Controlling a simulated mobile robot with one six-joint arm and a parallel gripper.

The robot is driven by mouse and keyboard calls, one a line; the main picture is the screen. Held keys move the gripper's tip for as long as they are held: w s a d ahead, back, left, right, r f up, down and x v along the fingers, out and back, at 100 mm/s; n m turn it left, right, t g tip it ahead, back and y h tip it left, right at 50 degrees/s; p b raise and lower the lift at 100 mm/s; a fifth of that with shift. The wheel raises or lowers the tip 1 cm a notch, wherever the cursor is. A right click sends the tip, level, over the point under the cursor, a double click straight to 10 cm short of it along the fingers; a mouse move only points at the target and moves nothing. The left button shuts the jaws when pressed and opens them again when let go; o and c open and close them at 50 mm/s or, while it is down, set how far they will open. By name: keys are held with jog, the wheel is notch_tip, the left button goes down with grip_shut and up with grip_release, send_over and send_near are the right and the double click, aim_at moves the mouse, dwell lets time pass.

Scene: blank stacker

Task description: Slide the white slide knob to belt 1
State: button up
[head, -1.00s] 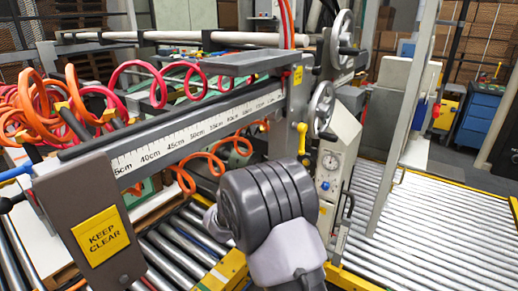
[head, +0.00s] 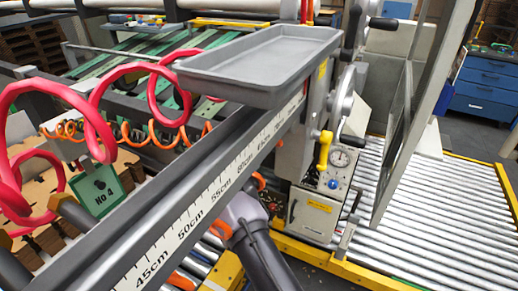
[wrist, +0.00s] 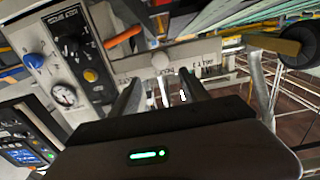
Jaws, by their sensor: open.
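In the wrist view a round white knob (wrist: 160,61) sits on a pale plate (wrist: 208,52) with small dark lettering that I cannot read for sure. It is probably the slide knob. My gripper (wrist: 162,80) is open, with its two dark fingers apart. The knob shows just past the fingertips, between them in the picture. I cannot tell how much space lies between the fingers and the knob. In the head view my arm passes behind the ruled rail (head: 196,212), and the gripper and knob are hidden there.
In the head view a grey tray (head: 262,62) lies above the rail, and a roller conveyor (head: 430,215) spreads to the right.

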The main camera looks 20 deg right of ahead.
jog(key=b+x, duration=0.2)
jog(key=x, duration=0.8)
jog(key=shift+w+f+b, duration=0.15)
jog(key=shift+f+b, duration=0.05)
jog(key=shift+b, duration=0.1)
jog(key=shift+w+d+r, duration=0.1)
jog(key=shift+w+d, duration=0.25)
jog(key=shift+d, duration=0.1)
jog(key=shift+c, duration=0.4)
grip_shut()
